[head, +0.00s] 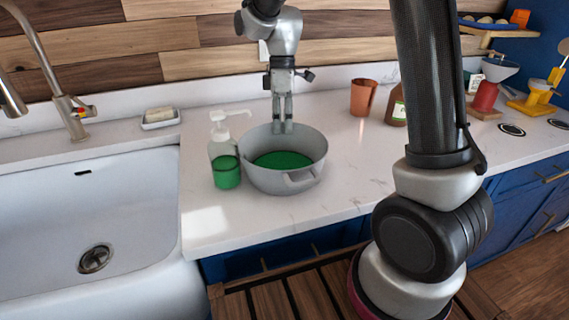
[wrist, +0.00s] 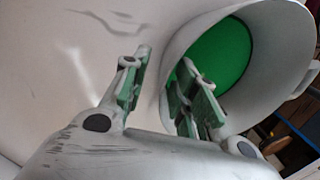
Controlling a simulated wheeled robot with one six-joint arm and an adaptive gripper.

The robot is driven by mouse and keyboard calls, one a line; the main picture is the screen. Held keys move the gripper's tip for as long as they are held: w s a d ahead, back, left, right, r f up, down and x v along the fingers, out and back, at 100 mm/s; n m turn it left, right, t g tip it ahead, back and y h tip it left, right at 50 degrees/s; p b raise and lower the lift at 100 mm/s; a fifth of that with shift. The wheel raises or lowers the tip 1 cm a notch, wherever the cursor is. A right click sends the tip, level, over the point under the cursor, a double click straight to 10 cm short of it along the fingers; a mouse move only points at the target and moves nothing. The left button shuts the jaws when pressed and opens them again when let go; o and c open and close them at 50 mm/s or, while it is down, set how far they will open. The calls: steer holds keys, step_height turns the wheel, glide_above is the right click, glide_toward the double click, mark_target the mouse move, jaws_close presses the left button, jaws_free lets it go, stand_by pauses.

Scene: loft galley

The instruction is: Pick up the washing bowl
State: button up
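The washing bowl (head: 262,181) is a grey round basin with a green inside bottom and a handle on its near right side. It stands upright on the white counter. My gripper (head: 282,131) points down at the bowl's far rim. The wrist view shows the bowl (wrist: 285,25) at the upper right and my gripper (wrist: 166,60) with its fingers apart. One finger appears outside the bowl and the other over its inside, with the rim between them. Neither finger clearly touches the wall. How deep the fingertips reach is hard to tell.
A soap bottle (head: 225,160) with green liquid stands close at the bowl's left. The sink (head: 60,215) and tap (head: 65,105) are further left, with a soap dish (head: 160,121) behind. A copper cup (head: 363,97) and brown bottle (head: 396,107) stand right. Counter right of the bowl is clear.

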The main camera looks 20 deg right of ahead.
mark_target(284, 151)
steer(key=f, duration=0.1)
steer(key=s+f, duration=0.1)
steer(key=f, duration=0.1)
steer(key=shift+s+f, duration=0.3)
steer(key=shift+f, duration=0.6)
jaws_close()
